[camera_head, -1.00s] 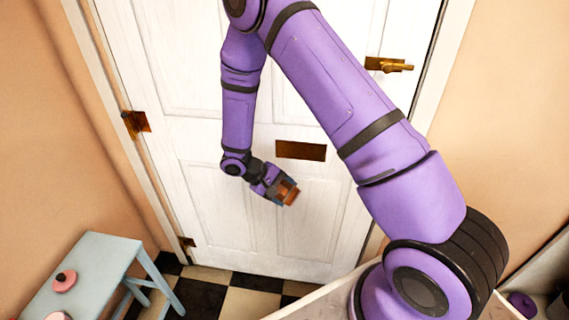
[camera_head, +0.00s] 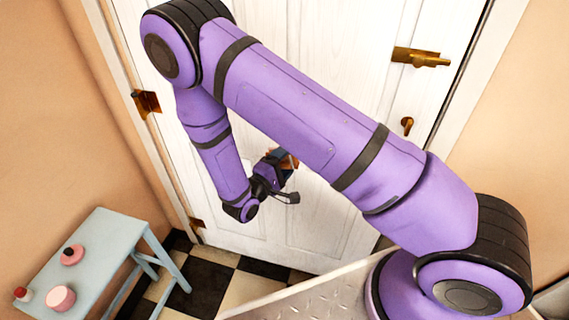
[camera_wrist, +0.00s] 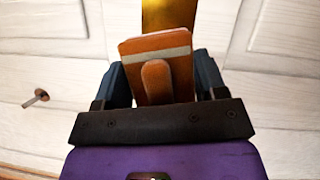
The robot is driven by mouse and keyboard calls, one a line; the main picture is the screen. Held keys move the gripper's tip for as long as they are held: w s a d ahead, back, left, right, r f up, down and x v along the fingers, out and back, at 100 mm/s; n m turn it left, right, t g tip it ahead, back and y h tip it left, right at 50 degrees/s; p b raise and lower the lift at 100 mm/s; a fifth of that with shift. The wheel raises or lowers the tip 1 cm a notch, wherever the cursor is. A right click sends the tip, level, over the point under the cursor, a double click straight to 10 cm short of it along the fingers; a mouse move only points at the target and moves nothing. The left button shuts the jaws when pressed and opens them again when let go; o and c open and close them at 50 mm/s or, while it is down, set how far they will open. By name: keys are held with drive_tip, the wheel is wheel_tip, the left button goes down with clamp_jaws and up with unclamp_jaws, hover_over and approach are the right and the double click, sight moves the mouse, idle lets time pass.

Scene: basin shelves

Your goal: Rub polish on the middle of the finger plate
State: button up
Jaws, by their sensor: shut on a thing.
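My gripper (camera_head: 280,162) is in front of the white door, below my upper arm. In the wrist view my gripper (camera_wrist: 163,82) is shut on an orange-brown pad (camera_wrist: 176,84) with a pale stripe and a rounded grip. A little of the pad (camera_head: 292,161) shows in the head view. A brass plate (camera_wrist: 168,16), which looks like the finger plate, shows on the door just beyond the pad's top edge. The pad hides its lower part, and I cannot tell whether they touch. My arm hides the plate in the head view.
The white door (camera_head: 330,225) has a brass lever handle (camera_head: 420,57), a small brass knob (camera_head: 407,126) and hinges (camera_head: 146,102) on the left. A pale blue table (camera_head: 104,235) with pink round things (camera_head: 61,298) stands at lower left. Checkered floor shows below.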

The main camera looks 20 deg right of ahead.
drive_tip(key=shift+w+d, duration=0.7)
drive_tip(key=shift+w, duration=0.25)
drive_tip(key=shift+w+d, duration=0.7)
drive_tip(key=shift+w, duration=0.25)
drive_tip(key=shift+w+d, duration=0.6)
drive_tip(key=shift+w, duration=0.2)
drive_tip(key=shift+s, duration=0.1)
drive_tip(key=s+d, duration=0.8)
drive_tip(key=d, duration=0.4)
drive_tip(key=shift+s+d, duration=0.15)
drive_tip(key=shift+s, duration=0.2)
idle(1.0)
drive_tip(key=shift+w, duration=0.1)
drive_tip(key=shift+w+a, duration=0.6)
drive_tip(key=shift+a, duration=0.2)
drive_tip(key=shift+w+a, duration=0.6)
drive_tip(key=shift+a, duration=0.2)
drive_tip(key=w+a, duration=0.6)
drive_tip(key=a, duration=0.3)
drive_tip(key=shift+w, duration=0.2)
